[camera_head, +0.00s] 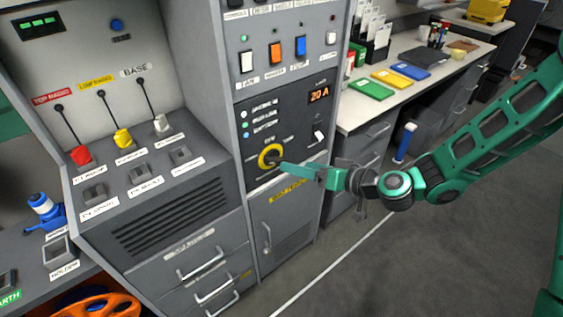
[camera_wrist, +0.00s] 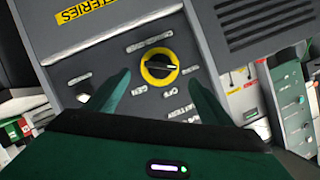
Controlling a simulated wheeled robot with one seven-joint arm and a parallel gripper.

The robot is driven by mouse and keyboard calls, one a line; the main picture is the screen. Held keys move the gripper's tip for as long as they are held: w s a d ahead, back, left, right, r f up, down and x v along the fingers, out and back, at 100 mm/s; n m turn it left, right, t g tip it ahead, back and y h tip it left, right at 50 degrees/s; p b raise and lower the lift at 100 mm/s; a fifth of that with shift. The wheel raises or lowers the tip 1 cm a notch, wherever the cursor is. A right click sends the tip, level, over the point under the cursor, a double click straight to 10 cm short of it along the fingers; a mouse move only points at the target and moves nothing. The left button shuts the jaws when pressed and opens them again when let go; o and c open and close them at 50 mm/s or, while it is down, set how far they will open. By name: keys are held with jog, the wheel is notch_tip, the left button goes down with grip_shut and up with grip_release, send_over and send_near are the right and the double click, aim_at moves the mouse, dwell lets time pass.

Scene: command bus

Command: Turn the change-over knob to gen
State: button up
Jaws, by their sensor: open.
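The change-over knob is a black grip on a round yellow plate (camera_head: 264,158), set in the grey panel below the 20 A display. In the wrist view the yellow ring (camera_wrist: 146,70) and black grip (camera_wrist: 157,66) show clearly, with small labels around them upside down. One reads like GEN, another like OFF. The grip has a pale mark pointing right in that view; which label it matches I cannot tell. My gripper (camera_head: 284,165) is just in front of the knob. In the wrist view its open fingers (camera_wrist: 157,75) lie on either side of the knob, apparently holding nothing.
A black rocker switch with white (camera_head: 318,134) sits right of the knob. Coloured rocker switches (camera_head: 275,52) are above. The batteries cabinet door (camera_head: 300,215) is below. A desk (camera_head: 350,122) with coloured folders stands at right. The floor in front is clear.

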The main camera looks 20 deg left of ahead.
aim_at(279, 161)
jog(key=x, duration=0.8)
jog(key=shift+w+a+f, duration=0.1)
jog(key=shift+a+f, duration=0.1)
jog(key=shift+a, duration=0.15)
jog(key=c, duration=1)
